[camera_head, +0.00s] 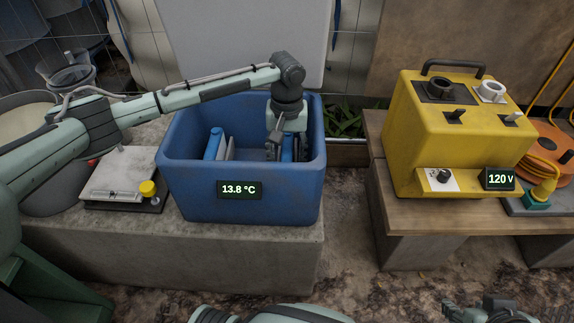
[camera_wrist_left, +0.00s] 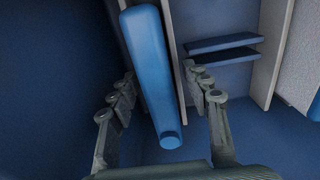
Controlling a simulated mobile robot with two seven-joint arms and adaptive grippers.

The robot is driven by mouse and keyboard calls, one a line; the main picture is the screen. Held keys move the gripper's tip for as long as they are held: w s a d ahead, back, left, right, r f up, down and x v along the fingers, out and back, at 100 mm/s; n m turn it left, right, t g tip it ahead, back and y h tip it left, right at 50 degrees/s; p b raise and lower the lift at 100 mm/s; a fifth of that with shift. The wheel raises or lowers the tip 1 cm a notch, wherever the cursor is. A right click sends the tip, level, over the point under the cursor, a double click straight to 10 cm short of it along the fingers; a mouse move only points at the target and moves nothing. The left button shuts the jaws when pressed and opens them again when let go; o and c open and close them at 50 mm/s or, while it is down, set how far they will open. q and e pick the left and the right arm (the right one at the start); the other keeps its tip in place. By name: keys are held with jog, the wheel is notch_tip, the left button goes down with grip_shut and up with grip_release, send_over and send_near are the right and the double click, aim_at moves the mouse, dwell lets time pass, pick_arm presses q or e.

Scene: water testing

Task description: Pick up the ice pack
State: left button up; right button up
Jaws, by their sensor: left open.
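A blue, rounded, elongated ice pack (camera_wrist_left: 152,70) stands inside the blue cooler box (camera_head: 240,205); in the head view its top shows at my gripper (camera_head: 287,146). My left gripper (camera_wrist_left: 160,76) points down into the box, open, with one finger on either side of this pack. I cannot tell whether the fingers touch it. A second blue pack (camera_head: 213,143) stands in the left part of the box beside a pale panel. My right gripper (camera_head: 490,308) is low at the bottom right, partly cut off, and its jaw state is unclear.
The box, with a 13.8 °C display (camera_head: 239,190), stands on a concrete block (camera_head: 260,262). Pale dividers (camera_wrist_left: 270,50) and blue slats (camera_wrist_left: 222,48) are close to the left gripper. A yellow 120 V unit (camera_head: 455,135) stands on a wooden bench at right.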

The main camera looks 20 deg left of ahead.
pick_arm(q)
jog(key=shift+f, duration=0.1)
jog(key=shift+c, duration=0.4)
grip_shut()
